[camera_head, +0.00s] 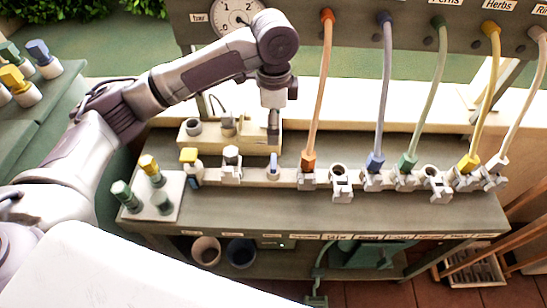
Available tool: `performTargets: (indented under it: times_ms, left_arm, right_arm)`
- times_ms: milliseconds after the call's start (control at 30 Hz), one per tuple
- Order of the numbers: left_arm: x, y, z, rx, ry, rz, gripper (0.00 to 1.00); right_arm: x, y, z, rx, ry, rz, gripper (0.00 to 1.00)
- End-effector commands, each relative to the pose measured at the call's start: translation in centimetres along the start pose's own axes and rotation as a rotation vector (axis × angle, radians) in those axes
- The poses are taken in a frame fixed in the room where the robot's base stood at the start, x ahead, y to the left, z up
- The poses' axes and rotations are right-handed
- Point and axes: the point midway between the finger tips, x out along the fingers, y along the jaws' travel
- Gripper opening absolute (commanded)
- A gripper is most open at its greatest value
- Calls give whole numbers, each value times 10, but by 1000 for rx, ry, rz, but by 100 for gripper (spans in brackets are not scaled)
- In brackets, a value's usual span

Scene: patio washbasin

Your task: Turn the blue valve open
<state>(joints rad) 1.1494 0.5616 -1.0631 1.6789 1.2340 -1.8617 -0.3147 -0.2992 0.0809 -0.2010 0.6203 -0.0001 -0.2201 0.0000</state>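My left arm reaches in from the left. Its gripper (273,133) points straight down over the back of the bench. It looks narrow from here, and I cannot tell whether its fingers are apart. Just below and in front of it, a small fitting with a blue upright handle (273,164) stands on the rail. It looks like the blue valve. A gap seems to show between fingertips and handle. A blue hose (386,90) hangs farther right and ends in a blue connector (376,160) on the same rail. My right gripper is out of view.
Orange (318,90), green (435,90), yellow (486,90) and white (520,100) hoses run to the rail on the right. A yellow-topped fitting (190,160) and a pale plate with capped pegs (135,211) are left. A gauge (237,16) is behind. The bench front (300,212) is clear.

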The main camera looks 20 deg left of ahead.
Motion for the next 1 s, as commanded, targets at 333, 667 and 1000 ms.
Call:
performTargets:
  times_ms: [333, 667, 1000]
  left_arm:
    - [43, 0, 2, -1, -7, 6, 83]
    - [109, 0, 2, 0, -6, 2, 83]
    - [135, -1, 1, 1, -3, -1, 83]
  right_arm:
    - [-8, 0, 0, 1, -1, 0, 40]
    - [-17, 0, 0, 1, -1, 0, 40]
    - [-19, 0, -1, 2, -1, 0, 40]
